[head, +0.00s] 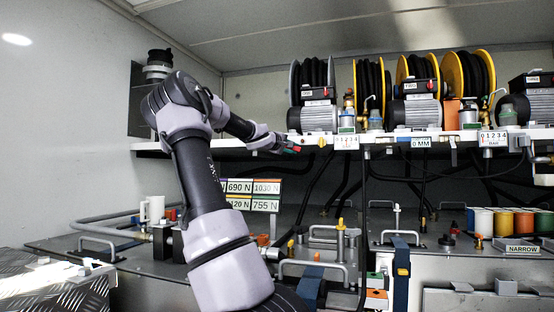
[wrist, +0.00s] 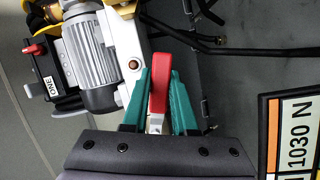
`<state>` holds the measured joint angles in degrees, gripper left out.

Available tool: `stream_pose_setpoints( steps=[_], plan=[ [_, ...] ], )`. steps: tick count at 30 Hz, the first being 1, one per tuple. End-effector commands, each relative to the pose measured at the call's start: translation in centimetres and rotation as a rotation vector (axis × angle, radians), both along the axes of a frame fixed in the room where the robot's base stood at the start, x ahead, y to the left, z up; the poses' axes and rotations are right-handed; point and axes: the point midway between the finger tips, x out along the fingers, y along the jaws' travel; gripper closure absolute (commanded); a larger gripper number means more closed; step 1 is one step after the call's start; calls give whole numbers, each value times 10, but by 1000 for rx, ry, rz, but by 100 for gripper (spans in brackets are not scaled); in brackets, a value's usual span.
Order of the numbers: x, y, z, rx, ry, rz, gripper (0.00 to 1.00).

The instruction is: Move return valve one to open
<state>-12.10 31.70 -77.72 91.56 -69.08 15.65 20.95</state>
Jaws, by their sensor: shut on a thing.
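The red valve lever (wrist: 160,90) sits at the shelf edge in the wrist view. My gripper (wrist: 161,76) has its two green fingers on either side of the lever and is shut on it. A pale metal piece shows at the lever's base, close to my palm. In the head view my gripper (head: 284,144) is at the shelf's front edge, below the leftmost pump. A bit of the red lever (head: 297,148) shows at its tip. The rest of the valve is hidden, and I cannot tell its setting.
A pump motor (wrist: 90,60) with a box marked ONE (wrist: 48,80) stands beside the lever. Hose reels (head: 368,85) and gauges line the shelf (head: 400,138). Dark hoses hang below it. Plates marked in N (head: 265,187) stand under my forearm.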

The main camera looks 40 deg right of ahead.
Motion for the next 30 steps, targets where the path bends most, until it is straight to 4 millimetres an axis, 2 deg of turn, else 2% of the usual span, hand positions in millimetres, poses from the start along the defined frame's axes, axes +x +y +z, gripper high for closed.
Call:
stream_pose_setpoints(
  steps=[8, 16, 22, 23, 25, 30],
  plan=[
    [0, 0, 1, -7, 10, 1, 100],
    [-1, -1, 18, -124, 237, 0, 100],
    [-2, -1, 18, -120, 227, 2, 100],
    [-2, -1, 18, -119, 226, 2, 66],
    [-2, -1, 18, -118, 227, 1, 39],
    [-2, -1, 17, -118, 226, 1, 39]
  ],
)
